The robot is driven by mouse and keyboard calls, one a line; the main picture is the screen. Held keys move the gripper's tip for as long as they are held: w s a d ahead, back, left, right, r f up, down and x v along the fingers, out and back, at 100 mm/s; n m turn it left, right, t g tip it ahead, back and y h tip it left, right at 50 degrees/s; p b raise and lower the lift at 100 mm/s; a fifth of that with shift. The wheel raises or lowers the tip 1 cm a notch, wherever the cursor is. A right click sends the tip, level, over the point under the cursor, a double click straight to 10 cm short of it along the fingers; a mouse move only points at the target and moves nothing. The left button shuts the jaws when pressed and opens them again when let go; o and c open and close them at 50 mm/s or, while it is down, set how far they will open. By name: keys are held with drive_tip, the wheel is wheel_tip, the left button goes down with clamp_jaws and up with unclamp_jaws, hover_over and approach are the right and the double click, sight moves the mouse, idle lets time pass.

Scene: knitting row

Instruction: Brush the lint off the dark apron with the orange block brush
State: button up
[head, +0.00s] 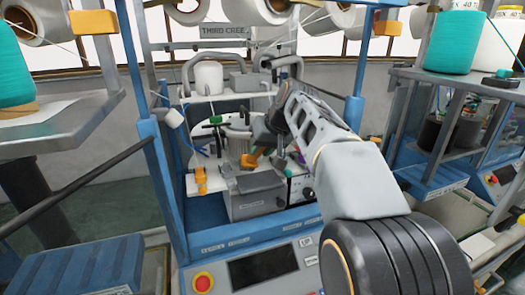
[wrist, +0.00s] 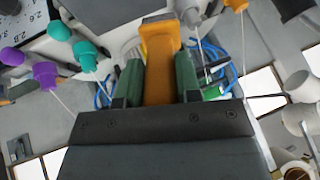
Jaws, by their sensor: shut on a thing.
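My gripper (head: 258,147) is over the work area in the middle of the blue-framed machine. In the wrist view its two green-padded fingers (wrist: 160,78) are shut on the orange block brush (wrist: 160,50). The brush also shows in the head view (head: 250,161), just below the fingers. A dark grey flat-topped piece (head: 258,184), which looks like the apron, lies in front of and below the brush. A dark grey surface at the top of the wrist view (wrist: 112,8) may be the same piece. I cannot make out lint or whether the brush touches anything.
Another orange fitting (head: 200,180) stands left of the dark piece. Blue uprights (head: 150,150) flank the work area. A white cone (head: 207,78) sits on the shelf behind. A red button (head: 203,282) is on the front panel. Purple (wrist: 45,73) and teal (wrist: 84,55) knobs show in the wrist view.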

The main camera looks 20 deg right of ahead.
wheel_tip(320, 180, up, 3)
drive_tip(key=shift+f+p, duration=0.15)
drive_tip(key=shift+p, duration=0.5)
drive_tip(key=shift+r, duration=1)
